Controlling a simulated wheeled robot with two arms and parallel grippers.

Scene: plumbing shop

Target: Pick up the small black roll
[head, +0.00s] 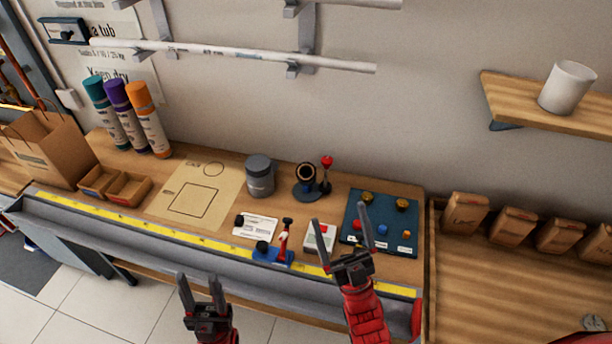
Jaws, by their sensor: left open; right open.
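A small black ring-shaped roll with a tan centre (306,172) stands upright on a dark round base at the back of the bench, right of a grey lidded jar (260,176). Two other small dark pieces lie nearer the front: one on a white card (239,220), one on a blue block (262,247); I cannot tell if either is a roll. My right gripper (339,218) is open and empty above the bench's front, near a small white box with a red top (320,237). My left gripper (199,280) is open and empty in front of the bench edge.
A red-topped tool (326,172) stands close right of the black roll. A dark blue tray (379,244) with small knobs lies at the right. Tubes (128,115), open boxes (127,189) and a marked brown sheet (216,175) fill the left. A yellow strip (170,232) runs along the front.

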